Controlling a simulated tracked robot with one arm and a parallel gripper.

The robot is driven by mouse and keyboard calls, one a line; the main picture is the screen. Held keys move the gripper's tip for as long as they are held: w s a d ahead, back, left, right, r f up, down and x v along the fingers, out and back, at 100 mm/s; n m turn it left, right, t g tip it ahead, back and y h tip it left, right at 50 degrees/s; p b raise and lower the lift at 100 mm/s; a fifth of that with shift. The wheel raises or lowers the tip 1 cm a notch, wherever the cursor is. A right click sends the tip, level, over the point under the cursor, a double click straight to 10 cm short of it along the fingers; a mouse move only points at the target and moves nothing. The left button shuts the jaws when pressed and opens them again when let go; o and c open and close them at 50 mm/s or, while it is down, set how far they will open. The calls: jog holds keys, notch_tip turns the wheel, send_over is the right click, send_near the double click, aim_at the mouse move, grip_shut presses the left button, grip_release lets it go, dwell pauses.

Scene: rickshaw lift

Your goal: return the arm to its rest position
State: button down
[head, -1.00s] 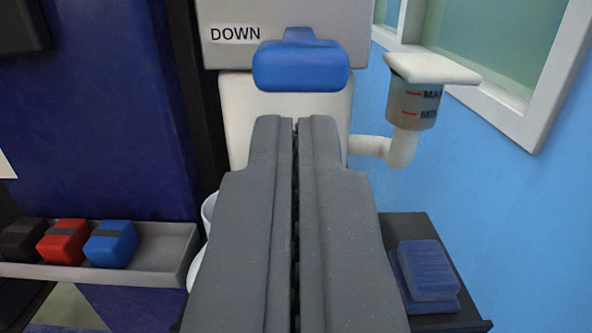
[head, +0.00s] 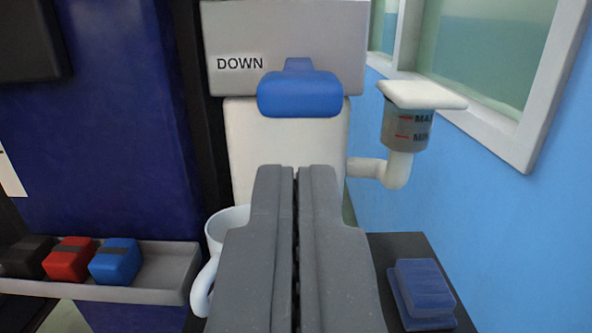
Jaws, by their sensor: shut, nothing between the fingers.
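My gripper (head: 296,172) reaches up from the bottom centre of the head view. Its two grey fingers lie side by side with only a thin dark seam between them, shut and empty. Beyond the fingertips stands a white housing (head: 285,140) with a grey panel (head: 350,45) marked DOWN above it. A blue lever (head: 300,95) sticks out at the foot of that panel, above the fingertips in the picture and apart from them. The fingers hide the lower part of the housing.
A white mug (head: 228,220) stands just left of the fingers, partly hidden. A clear reservoir (head: 405,127) with MAX and MIN marks is at right. A grey tray (head: 165,270) holds black, red and blue blocks. A blue block (head: 425,283) lies on a dark surface at lower right.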

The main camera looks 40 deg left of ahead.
jog(key=w+d+r+t+h, duration=0.1)
jog(key=w+d+r+h, duration=0.15)
jog(key=r, duration=0.45)
jog(key=w+d+r+h+b, duration=0.1)
jog(key=w+r+h, duration=0.25)
jog(key=r, duration=0.35)
jog(key=w+d+r+t+h, duration=0.1)
jog(key=w+r+h, duration=0.2)
jog(key=r, duration=0.4)
notch_tip(320, 180, up, 8)
jog(key=s+m+h, duration=0.2)
jog(key=m+h, duration=0.1)
jog(key=s+a+r+m+h, duration=0.2)
jog(key=s+r+m, duration=0.1)
jog(key=s+r, duration=0.55)
jog(key=s+a+r+g+y, duration=0.1)
jog(key=s+a+r, duration=0.3)
jog(key=s, duration=0.3)
jog(key=s+a+r+m+g+y+b, duration=0.1)
jog(key=s+a+r, duration=0.3)
jog(key=s+r, duration=0.1)
jog(key=shift+s+a+r+y+b, duration=0.15)
jog(key=shift+s+a+y+b, duration=0.2)
jog(key=shift+s, duration=0.55)
